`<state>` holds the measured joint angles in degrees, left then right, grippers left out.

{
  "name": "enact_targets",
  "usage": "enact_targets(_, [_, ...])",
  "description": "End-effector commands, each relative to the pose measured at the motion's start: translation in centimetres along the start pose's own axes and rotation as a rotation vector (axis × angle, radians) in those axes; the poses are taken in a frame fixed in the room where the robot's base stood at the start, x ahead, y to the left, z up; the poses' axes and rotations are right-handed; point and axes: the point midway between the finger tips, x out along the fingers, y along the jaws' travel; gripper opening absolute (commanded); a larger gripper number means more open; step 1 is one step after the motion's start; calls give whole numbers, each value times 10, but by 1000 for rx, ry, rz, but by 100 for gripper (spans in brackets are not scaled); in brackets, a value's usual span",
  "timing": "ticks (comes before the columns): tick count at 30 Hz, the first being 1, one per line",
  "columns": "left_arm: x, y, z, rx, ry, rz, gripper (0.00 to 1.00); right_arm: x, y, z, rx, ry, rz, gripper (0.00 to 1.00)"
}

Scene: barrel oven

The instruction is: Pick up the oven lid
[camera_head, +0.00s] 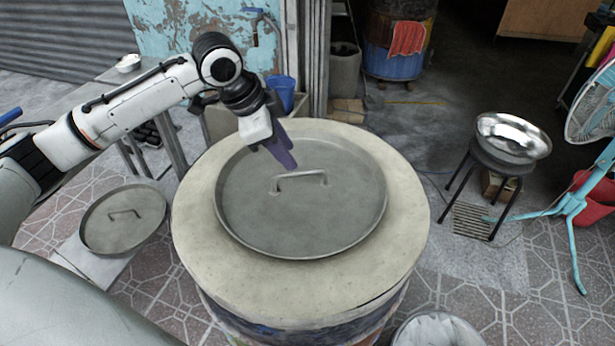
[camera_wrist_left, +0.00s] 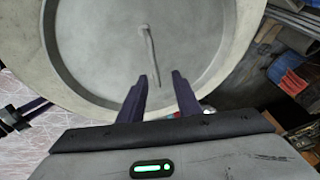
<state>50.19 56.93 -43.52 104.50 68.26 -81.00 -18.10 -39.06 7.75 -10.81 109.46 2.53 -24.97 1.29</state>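The grey round oven lid (camera_head: 250,205) lies flat on top of the pale barrel oven (camera_head: 405,230). Its bar handle (camera_head: 300,177) stands up near the middle. My left gripper (camera_head: 287,163) is above the lid, a little left of and behind the handle, pointing down. In the left wrist view the lid (camera_wrist_left: 105,60) fills the upper part. There, the gripper's two dark fingers (camera_wrist_left: 160,85) are apart and empty, with the handle (camera_wrist_left: 151,50) showing between and beyond them. My right gripper does not show.
A second, smaller lid (camera_head: 125,220) with a handle lies at the left. A metal bowl (camera_head: 510,135) sits on a black stool at the right, near a turquoise fan (camera_head: 590,110). A blue bucket (camera_head: 281,92) stands behind the oven. The air above the lid's right side is clear.

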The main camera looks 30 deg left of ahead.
Motion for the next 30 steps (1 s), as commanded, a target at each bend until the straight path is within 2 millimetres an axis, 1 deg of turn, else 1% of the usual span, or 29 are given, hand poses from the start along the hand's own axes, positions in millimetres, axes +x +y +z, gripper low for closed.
enact_targets(1, [9, 2, 0, 1, -1, 5, 31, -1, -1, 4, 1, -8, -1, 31])
enact_targets(3, [21, 2, 0, 0, -1, 4, 31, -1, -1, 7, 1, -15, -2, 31])
enact_targets(6, [33, 2, 0, 0, 0, 3, 31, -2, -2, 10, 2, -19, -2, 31])
enact_targets(10, [45, 4, -1, 1, 1, 3, 31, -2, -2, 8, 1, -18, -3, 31])
enact_targets(15, [72, 8, -1, 0, 1, 3, 31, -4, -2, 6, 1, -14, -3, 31])
enact_targets(18, [83, 8, -1, -1, 1, 1, 31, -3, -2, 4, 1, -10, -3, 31])
enact_targets(21, [88, 8, -1, 1, 1, 0, 31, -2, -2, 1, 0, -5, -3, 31])
enact_targets(27, [89, 8, -1, 2, 2, 0, 31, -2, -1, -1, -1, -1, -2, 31])
enact_targets(28, [89, 8, -1, 2, 2, 0, 27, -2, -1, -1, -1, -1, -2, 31])
enact_targets(30, [89, 8, -1, 2, 2, 0, 16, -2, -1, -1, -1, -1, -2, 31])
